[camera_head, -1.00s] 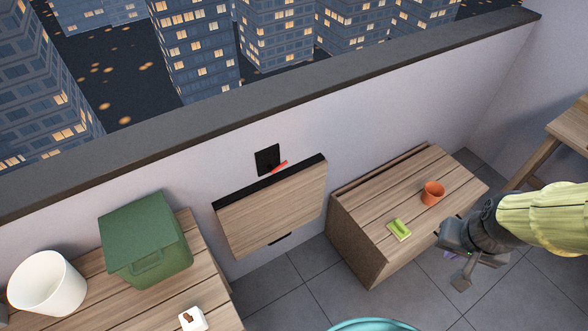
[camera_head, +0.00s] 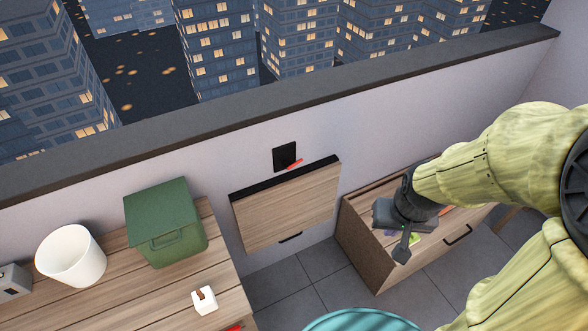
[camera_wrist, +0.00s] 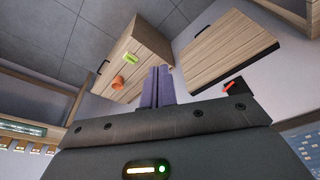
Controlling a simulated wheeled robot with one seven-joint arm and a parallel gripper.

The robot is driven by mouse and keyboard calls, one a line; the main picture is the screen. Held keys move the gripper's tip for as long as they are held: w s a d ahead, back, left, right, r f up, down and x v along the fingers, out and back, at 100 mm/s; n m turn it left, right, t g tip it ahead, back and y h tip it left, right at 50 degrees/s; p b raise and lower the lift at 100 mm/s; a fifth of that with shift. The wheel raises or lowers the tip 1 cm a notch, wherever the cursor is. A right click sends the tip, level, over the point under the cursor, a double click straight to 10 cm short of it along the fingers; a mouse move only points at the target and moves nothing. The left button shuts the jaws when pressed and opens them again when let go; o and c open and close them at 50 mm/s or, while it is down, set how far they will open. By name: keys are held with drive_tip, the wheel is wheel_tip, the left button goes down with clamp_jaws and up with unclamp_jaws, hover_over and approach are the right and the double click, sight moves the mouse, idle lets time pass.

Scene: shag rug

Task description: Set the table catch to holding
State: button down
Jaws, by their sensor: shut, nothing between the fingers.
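The table catch is a black plate (camera_head: 284,156) with a short red lever (camera_head: 295,164) on the wall, just above the wooden fold-down table panel (camera_head: 287,212). The panel hangs down along the wall, and the lever lies tilted, its right end higher, by the panel's dark top edge. In the wrist view, the red lever (camera_wrist: 228,86) shows right of my fingers, with the panel (camera_wrist: 228,48) above it. My gripper (camera_wrist: 159,74) is shut and empty, its purple fingers together. In the head view, my gripper (camera_head: 389,233) is right of the panel, apart from it and the catch.
A wooden chest (camera_head: 362,252) stands below my gripper, with a green item (camera_head: 415,239) and an orange cup (camera_wrist: 117,82) on it. At left, a bench (camera_head: 130,290) holds a green box (camera_head: 165,225), white bucket (camera_head: 72,256) and white switch block (camera_head: 205,300).

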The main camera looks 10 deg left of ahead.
drive_tip(key=shift+a, duration=0.15)
drive_tip(key=w+a+f+n+t+y+b, duration=0.1)
drive_tip(key=w+f+n+t+b, duration=0.2)
drive_tip(key=w+f+b, duration=0.5)
drive_tip(key=w+a+f+n+t+y+b, duration=0.1)
drive_tip(key=w+f+n+t+y+b, duration=0.15)
drive_tip(key=w, duration=0.95)
drive_tip(key=w+a+f+n+t+y+b, duration=0.1)
drive_tip(key=w+a+f+n+t+b, duration=0.1)
drive_tip(key=w+f+n+t+b, duration=0.45)
drive_tip(key=w+a+f+n+y+b, duration=0.3)
drive_tip(key=w+a+f+y+b, duration=0.1)
drive_tip(key=w+f+y+b, duration=0.4)
wheel_tip(320, 180, down, 6)
drive_tip(key=s+n+g+y+b, duration=0.2)
drive_tip(key=n+y+b, duration=0.3)
drive_tip(key=y+b, duration=0.2)
drive_tip(key=shift+s+a+f+n+g, duration=0.25)
drive_tip(key=shift+s+a+n+g, duration=0.05)
drive_tip(key=shift+s+a+n, duration=0.1)
drive_tip(key=shift+y, duration=0.25)
